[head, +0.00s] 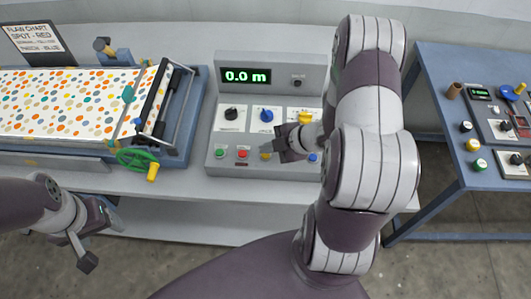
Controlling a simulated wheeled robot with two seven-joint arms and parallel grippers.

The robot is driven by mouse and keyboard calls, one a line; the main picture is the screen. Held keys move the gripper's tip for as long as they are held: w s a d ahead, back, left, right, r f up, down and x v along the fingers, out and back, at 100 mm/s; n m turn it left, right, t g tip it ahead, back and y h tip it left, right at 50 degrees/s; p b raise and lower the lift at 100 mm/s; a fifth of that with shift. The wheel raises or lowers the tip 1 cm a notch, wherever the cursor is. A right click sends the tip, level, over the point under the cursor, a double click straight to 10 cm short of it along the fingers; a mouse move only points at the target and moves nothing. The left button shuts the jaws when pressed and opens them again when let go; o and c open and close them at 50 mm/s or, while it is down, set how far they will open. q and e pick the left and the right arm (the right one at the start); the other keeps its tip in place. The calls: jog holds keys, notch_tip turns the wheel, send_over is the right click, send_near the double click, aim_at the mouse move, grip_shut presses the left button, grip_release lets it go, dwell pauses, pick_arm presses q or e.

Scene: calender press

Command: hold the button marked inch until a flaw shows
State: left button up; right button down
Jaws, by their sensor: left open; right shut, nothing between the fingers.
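The grey control console (227,85) stands at the middle of the bench, its display (246,76) reading 0.0 m. I cannot read which is marked inch. My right gripper (275,155) is shut and empty, its tips at the yellow button; I cannot tell whether they touch it. My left gripper (98,236) is open and empty, low in front of the bench. The dotted web (60,102) shows coloured spots; no clear flaw is visible.
A chart headed flaw chart, spot red (35,38), stands at the back left. Rollers (153,98) and a green handwheel (137,160) are left of the console. My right arm hides the console's right side.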

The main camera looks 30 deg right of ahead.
aim_at(269, 156)
jog(key=shift+f, duration=0.25)
jog(key=shift+f+b, duration=0.35)
jog(key=shift+f, duration=0.05)
dwell(1.5)
jog(key=shift+r, duration=0.15)
dwell(0.8)
jog(key=shift+r+p, duration=0.65)
jog(key=shift+p, duration=0.15)
notch_tip(269, 156, up, 5)
jog(key=p, duration=0.5)
jog(key=shift+r, duration=0.1)
